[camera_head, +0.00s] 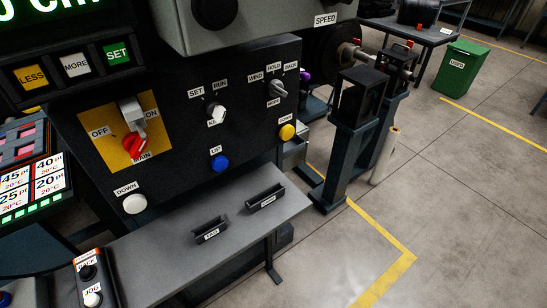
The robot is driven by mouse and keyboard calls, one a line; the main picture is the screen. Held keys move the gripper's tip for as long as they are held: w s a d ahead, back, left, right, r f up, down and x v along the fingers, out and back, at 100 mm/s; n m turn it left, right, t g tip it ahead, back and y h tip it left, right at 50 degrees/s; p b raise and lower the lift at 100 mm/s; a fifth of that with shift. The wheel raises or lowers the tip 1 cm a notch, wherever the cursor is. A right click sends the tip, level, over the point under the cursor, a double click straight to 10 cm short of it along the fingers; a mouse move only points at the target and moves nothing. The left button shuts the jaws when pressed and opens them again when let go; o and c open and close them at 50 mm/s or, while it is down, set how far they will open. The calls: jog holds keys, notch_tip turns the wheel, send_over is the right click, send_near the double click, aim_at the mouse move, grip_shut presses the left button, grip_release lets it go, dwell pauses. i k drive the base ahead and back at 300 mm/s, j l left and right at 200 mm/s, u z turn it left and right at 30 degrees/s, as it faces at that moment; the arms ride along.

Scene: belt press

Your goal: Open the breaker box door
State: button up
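I cannot make out a breaker box door in this view. A dark control panel (180,176) fills the left half. On it a red and grey main switch (135,143) sits on a yellow plate marked OFF, ON and MAIN. A grey housing (255,24) with a SPEED label and a black knob juts out above the panel; only its lower part shows. My gripper is not in view, so its state does not show.
A grey shelf (150,262) with two small black holders projects below the panel. A JOG button box (92,282) is at lower left. Dark posts (350,130) stand to the right. A green bin (460,68) is farther back. Open floor (470,200) lies at right.

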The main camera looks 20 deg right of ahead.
aim_at(296, 159)
jog(key=i+l, duration=0.1)
jog(key=l, duration=1.2)
jog(key=i+l, duration=1.55)
